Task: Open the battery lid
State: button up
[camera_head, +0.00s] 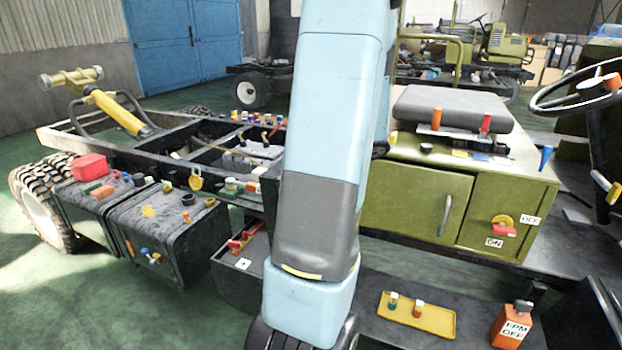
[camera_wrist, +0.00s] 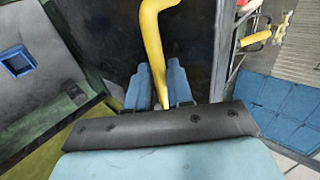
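In the wrist view a dark, worn flat panel (camera_wrist: 105,35) fills the middle, and it may be the battery lid. A bent yellow bar (camera_wrist: 151,35), like a handle, stands in front of it and runs down between my fingers. My gripper (camera_wrist: 158,78) has one blue finger on each side of the bar and appears closed on it. Where the bar's lower end joins is hidden by my gripper. In the head view my arm hides my gripper and the place where it works. I cannot tell the panel's exact angle.
A green cabinet (camera_head: 405,197) with a grey seat (camera_head: 452,108) stands right of my arm. Dark boxes (camera_head: 155,237) with loose parts sit on the chassis at left. A yellow tray (camera_head: 440,328) and an orange can (camera_head: 510,327) are at lower right. Green floor lies open at left.

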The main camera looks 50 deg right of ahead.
jog(key=shift+o, duration=0.7)
jog(key=shift+a+f, duration=0.2)
jog(key=shift+f, duration=0.3)
jog(key=shift+o, duration=1.3)
jog(key=shift+r, duration=0.1)
jog(key=shift+d+r, duration=0.1)
jog(key=shift+r, duration=0.05)
jog(key=v, duration=1.3)
jog(key=shift+s, duration=0.15)
jog(key=shift+r, duration=0.15)
